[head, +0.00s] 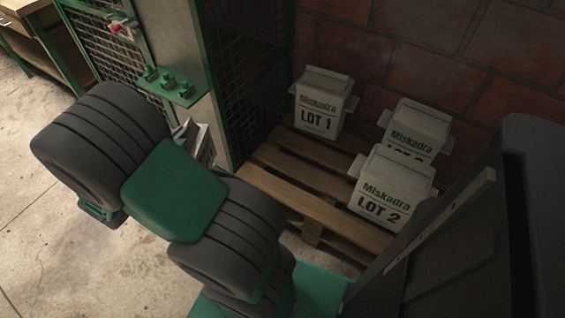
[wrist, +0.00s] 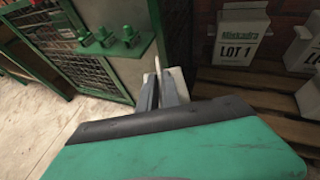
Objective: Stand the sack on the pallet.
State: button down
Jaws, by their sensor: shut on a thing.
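My gripper (head: 186,130) is at the left of the pallet, in front of the wire cage, and is shut on a pale sack (head: 206,147). Only a small part of this sack shows; my arm hides most of it. In the wrist view the fingers (wrist: 160,88) point away from me, with pale sack material (wrist: 178,80) at and behind them. The wooden pallet (head: 280,190) lies to the right, against the brick wall. I cannot tell whether the held sack hangs free or touches anything below.
On the pallet stand a LOT 1 sack (head: 322,102) at the back left, a LOT 2 sack (head: 390,190) at the front right, and another sack (head: 415,125) behind it. A green bracket with knobs (head: 172,85) juts from the cage post. The pallet's front left boards are bare.

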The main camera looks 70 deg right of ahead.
jog(key=s+d+f+m+g+b, duration=0.2)
jog(key=s+d+f+m+g, duration=0.15)
jog(key=s+d, duration=0.75)
jog(key=s+d+f+m+g+b, duration=0.3)
jog(key=s+d, duration=0.5)
jog(key=s, duration=0.8)
jog(key=w+d+f+b, duration=0.4)
jog(key=w+f, duration=0.1)
jog(key=f, duration=0.1)
jog(key=w+d+f+n+b, duration=0.1)
jog(key=w+d+f+b, duration=0.3)
jog(key=w+f+b, duration=0.1)
notch_tip(320, 180, down, 2)
jog(key=shift+w+f+t+h, duration=0.2)
jog(key=shift+w+t+h, duration=0.15)
jog(key=shift+w, duration=0.45)
jog(key=shift+f, duration=0.15)
jog(key=c, duration=1.6)
grip_release()
jog(key=shift+a+f, duration=0.1)
jog(key=shift+a, duration=0.05)
jog(key=shift+o, duration=0.2)
